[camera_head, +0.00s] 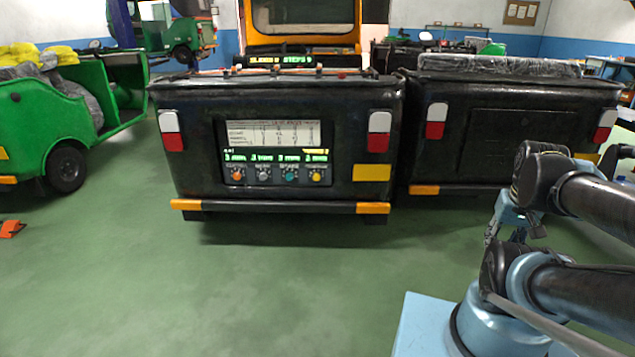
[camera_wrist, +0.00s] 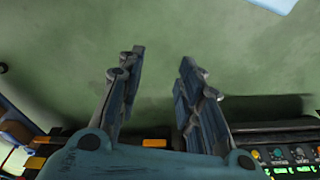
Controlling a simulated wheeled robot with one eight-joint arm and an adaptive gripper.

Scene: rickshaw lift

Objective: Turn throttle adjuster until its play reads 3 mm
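A control panel (camera_head: 275,153) is set in the back of a black rickshaw (camera_head: 200,110). Its lower row holds an orange knob (camera_head: 237,175), a grey knob (camera_head: 263,175), a teal knob (camera_head: 290,175) and a yellow knob (camera_head: 316,177). Green readouts (camera_head: 275,156) sit above the knobs; their text is too small to read surely, so I cannot tell which knob is the throttle adjuster. The wrist view shows the yellow knob (camera_wrist: 255,155) and teal knob (camera_wrist: 277,154) upside down at lower right. My gripper (camera_wrist: 162,57) is open and empty, apart from the panel, over bare floor.
A second black rickshaw (camera_head: 515,120) stands close on the right. A green vehicle (camera_head: 90,100) is at the left, with an orange object (camera_head: 12,228) on the floor. An orange-and-black bumper (camera_head: 280,206) runs below the panel. The green floor (camera_head: 250,290) in front is clear.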

